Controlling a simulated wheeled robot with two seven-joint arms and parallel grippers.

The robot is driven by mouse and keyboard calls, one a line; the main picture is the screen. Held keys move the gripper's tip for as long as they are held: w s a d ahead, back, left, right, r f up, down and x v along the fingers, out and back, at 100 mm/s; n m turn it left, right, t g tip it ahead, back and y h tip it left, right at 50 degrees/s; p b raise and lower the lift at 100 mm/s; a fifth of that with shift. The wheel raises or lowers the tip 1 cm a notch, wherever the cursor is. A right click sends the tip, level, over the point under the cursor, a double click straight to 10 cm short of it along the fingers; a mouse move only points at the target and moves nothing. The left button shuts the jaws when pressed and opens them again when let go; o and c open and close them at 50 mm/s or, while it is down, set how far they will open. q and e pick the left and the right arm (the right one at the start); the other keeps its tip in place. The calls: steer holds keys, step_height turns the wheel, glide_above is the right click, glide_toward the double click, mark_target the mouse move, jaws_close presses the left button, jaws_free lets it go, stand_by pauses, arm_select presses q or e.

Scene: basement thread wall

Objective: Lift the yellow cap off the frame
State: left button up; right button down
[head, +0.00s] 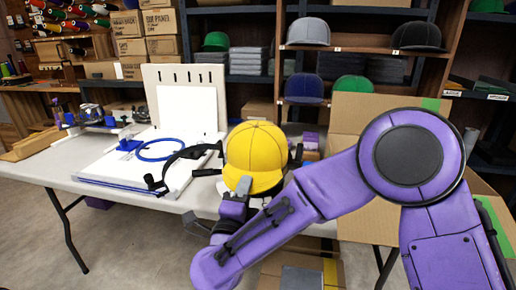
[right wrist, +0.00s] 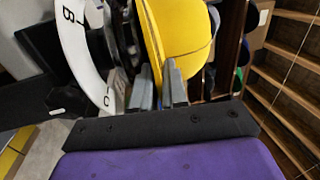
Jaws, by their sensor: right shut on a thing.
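The yellow cap (head: 255,147) is at the front edge of the table in the head view, with its crown up. It also shows in the right wrist view (right wrist: 180,35), where its edge runs down between my fingers. My right gripper (head: 243,187) is shut on the lower edge of the cap; its two grey fingers (right wrist: 161,88) show in the right wrist view. A black frame with curved arms (head: 190,153) is beside the cap on its left. The cap and my gripper hide where the frame meets the cap. My left gripper is not in view.
A white table (head: 50,170) carries a white board (head: 115,177) with a blue hoop (head: 161,150). A pegboard-like white panel (head: 190,95) stands behind. An open cardboard box (head: 350,120) is at the right. Shelves with other caps (head: 308,32) line the back.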

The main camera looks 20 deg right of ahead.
steer(key=shift+s+a+r+p, duration=0.1)
steer(key=shift+s+r+p, duration=0.05)
steer(key=shift+r+p, duration=0.85)
steer(key=shift+s+a+r+p, duration=0.15)
steer(key=shift+r+p, duration=0.55)
steer(key=shift+r, duration=0.45)
steer(key=shift+s+a+r+p, duration=0.1)
steer(key=shift+s+r+p, duration=0.05)
steer(key=shift+r+p, duration=0.85)
steer(key=shift+r, duration=0.1)
steer(key=r+p, duration=0.3)
steer(key=r, duration=0.1)
steer(key=shift+s+a, duration=0.15)
steer(key=shift+s, duration=0.15)
